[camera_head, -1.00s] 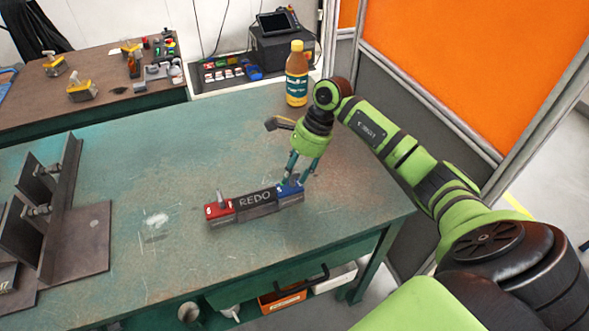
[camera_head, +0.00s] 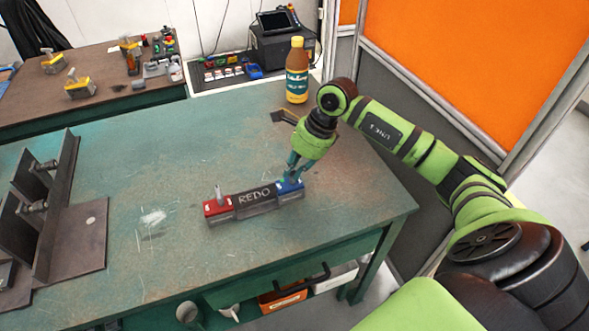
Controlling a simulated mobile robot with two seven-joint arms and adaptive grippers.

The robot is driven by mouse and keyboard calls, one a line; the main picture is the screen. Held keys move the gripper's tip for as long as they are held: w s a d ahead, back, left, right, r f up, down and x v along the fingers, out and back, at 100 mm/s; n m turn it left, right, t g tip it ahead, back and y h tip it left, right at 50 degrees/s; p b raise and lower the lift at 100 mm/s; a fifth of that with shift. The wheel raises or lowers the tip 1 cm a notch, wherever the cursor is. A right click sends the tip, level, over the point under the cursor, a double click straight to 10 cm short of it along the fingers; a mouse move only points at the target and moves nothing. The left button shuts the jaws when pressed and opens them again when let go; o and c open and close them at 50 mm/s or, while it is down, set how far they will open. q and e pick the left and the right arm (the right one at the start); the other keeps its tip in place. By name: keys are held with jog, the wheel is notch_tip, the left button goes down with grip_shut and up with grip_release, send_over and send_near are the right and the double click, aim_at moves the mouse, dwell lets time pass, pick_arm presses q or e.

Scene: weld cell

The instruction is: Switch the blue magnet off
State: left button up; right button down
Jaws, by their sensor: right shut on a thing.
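The blue magnet (camera_head: 291,191) sits at the right end of a dark bar marked REDO (camera_head: 255,202) on the green table. A red magnet (camera_head: 216,208) with an upright grey peg sits at the bar's left end. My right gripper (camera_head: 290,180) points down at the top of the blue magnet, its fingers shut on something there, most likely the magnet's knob. The fingers hide the knob, so its setting cannot be seen. My left gripper is not in view.
A bottle (camera_head: 296,72) stands at the table's back edge, behind my right arm. A dark steel fixture (camera_head: 62,205) stands at the left. An orange-panelled partition (camera_head: 480,70) borders the right. The table between fixture and bar is clear.

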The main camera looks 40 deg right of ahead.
jog(key=m+t+h+b, duration=0.1)
jog(key=m, duration=0.2)
jog(key=shift+a+f+m+b, duration=0.1)
jog(key=shift+a+m+b, duration=0.05)
jog(key=shift+m+b, duration=0.25)
jog(key=m+t+h+b, duration=0.1)
jog(key=m, duration=0.2)
jog(key=shift+a+m+b, duration=0.1)
jog(key=shift+m+b, duration=0.2)
jog(key=shift+b, duration=0.1)
jog(key=m+b, duration=0.1)
jog(key=m+h, duration=0.1)
jog(key=m, duration=0.1)
jog(key=shift+w+a+h+b, duration=0.1)
jog(key=shift+w+h+b, duration=0.05)
jog(key=shift+h+b, duration=0.2)
jog(key=shift+m+h+b, duration=0.55)
jog(key=shift+m+b, duration=0.1)
jog(key=shift+m, duration=1.05)
jog(key=shift+r, duration=0.2)
jog(key=c, duration=1.2)
grip_release()
jog(key=v, duration=1.2)
